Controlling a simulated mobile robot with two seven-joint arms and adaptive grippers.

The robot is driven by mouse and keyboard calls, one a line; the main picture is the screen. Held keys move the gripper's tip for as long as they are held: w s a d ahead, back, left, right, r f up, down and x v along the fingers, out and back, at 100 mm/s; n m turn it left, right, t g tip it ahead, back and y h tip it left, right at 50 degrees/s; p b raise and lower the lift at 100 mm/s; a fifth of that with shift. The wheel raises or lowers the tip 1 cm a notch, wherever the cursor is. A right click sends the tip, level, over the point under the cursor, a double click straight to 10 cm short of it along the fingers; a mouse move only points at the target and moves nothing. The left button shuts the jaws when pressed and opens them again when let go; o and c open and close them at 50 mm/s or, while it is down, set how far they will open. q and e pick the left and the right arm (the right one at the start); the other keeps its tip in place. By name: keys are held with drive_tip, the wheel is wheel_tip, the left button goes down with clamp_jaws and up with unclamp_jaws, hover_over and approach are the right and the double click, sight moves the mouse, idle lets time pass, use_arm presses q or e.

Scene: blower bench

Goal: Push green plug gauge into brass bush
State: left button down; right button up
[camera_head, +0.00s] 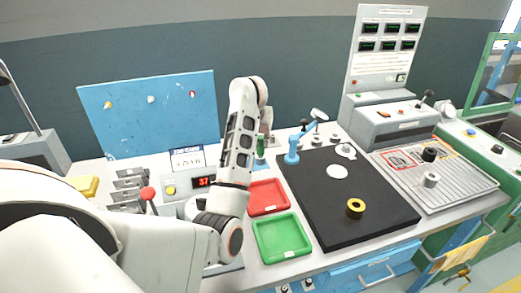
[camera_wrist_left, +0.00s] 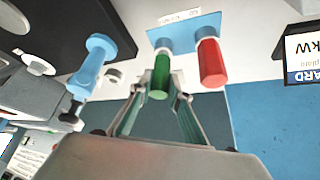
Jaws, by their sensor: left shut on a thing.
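The green plug gauge (camera_wrist_left: 160,76) is between the fingers of my left gripper (camera_wrist_left: 157,88) in the left wrist view, and the gripper is shut on it. Its far end meets the blue holder plate (camera_wrist_left: 184,30), beside a red-handled gauge (camera_wrist_left: 211,63); I cannot tell whether it is still seated there. In the head view the green gauge (camera_head: 260,146) shows as a small strip beside my left wrist, and the fingers are mostly hidden. The brass bush (camera_head: 355,207), a yellow ring with a dark bore, stands on the black mat (camera_head: 318,200), well to the right. My right gripper is out of view.
A red tray (camera_head: 287,208) and a green tray (camera_head: 260,249) lie left of the mat. A blue stand (camera_head: 292,157) is near the mat's back left corner. A grey grooved plate (camera_head: 468,192) with dark and silver rings is at the right. The mat's middle is clear.

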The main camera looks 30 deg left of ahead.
use_arm(q)
drive_tip(key=shift+r+p, duration=1)
drive_tip(key=shift+r, duration=1)
drive_tip(key=shift+d, duration=0.15)
